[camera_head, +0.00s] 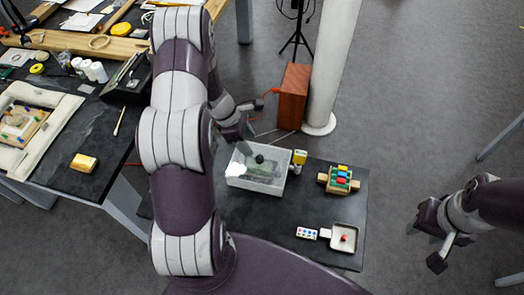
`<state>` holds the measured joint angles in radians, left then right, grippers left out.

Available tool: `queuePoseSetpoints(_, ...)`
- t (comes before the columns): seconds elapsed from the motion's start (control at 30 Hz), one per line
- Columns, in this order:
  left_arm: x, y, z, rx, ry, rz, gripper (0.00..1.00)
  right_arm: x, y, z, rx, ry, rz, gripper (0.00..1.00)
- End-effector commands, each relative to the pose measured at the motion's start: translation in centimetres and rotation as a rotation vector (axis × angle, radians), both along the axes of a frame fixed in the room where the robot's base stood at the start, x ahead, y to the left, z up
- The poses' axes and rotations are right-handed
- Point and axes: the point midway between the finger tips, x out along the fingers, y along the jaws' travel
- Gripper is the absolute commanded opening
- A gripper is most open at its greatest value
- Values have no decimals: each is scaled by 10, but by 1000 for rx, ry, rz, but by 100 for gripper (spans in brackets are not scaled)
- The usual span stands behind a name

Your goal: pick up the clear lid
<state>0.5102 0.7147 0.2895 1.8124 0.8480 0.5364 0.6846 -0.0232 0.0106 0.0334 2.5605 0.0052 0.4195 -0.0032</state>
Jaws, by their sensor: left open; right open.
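The clear lid (247,159) appears to lie on top of a pale translucent box (240,183) on the low dark table. A small dark round knob shows at its middle, and a bright glare covers its left part. My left gripper (255,128) is open just behind and above the lid, partly hidden by my own arm. I cannot tell whether it touches the lid. My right gripper (440,250) is open and empty over the floor at the right, well away from the low table.
On the low table (315,245) stand a yellow-topped item (299,158), a wooden rack with coloured pieces (339,180) and a small tray (344,238) with a red piece. A wooden box (292,95) and white column (330,80) stand behind. A cluttered workbench (75,135) fills the left.

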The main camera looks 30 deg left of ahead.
Motion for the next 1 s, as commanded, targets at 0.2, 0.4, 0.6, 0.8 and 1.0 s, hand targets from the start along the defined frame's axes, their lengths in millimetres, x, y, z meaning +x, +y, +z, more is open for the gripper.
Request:
queuePoseSetpoints(0.2,6,-14,-36,3,-2,-6,59,0,0,5,0,0,0,43)
queuePoseSetpoints(0.4,9,-23,-63,4,1,-9,59,0,0,25,0,-1,0,43)
queuePoseSetpoints(0.6,13,-31,-87,4,-3,-10,59,0,0,27,0,-1,0,43)
queuePoseSetpoints(0.8,13,-31,-88,6,-4,-11,53,0,0,26,0,0,0,43)
queuePoseSetpoints(1.0,13,-30,-88,6,-4,-11,0,0,0,26,0,-1,0,43)
